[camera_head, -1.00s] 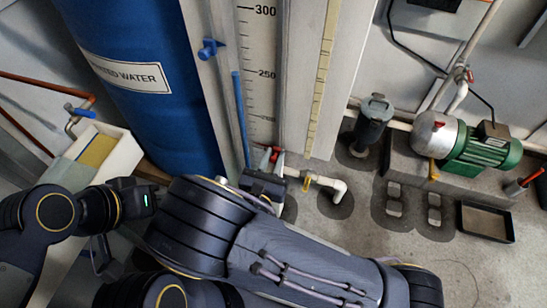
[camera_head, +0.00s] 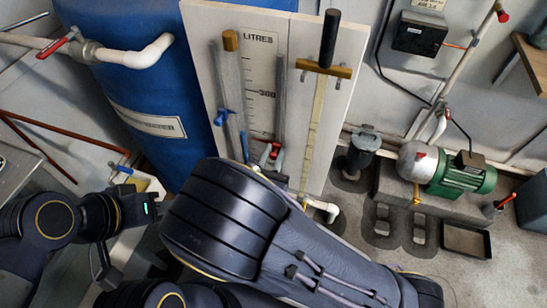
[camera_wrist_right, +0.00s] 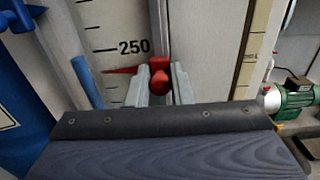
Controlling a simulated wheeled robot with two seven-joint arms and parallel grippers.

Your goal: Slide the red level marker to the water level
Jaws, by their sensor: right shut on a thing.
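The red level marker (camera_wrist_right: 159,73) sits on the vertical rail beside the litre scale (camera_wrist_right: 112,20). Its pointer (camera_wrist_right: 121,70) reaches left onto the scale, just below the 250 mark. The blue water column (camera_wrist_right: 88,82) stands left of the scale in the right wrist view. Its top shows slightly higher in the picture than the pointer. My right gripper (camera_wrist_right: 160,85) is shut on the marker, a finger on either side. In the head view, the marker (camera_head: 275,151) and gripper (camera_head: 271,160) show above my right arm. My left arm is at left; its fingers are not visible.
A blue tank (camera_head: 150,90) stands left of the scale board. A dipstick with a black handle (camera_head: 329,38) hangs to the right.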

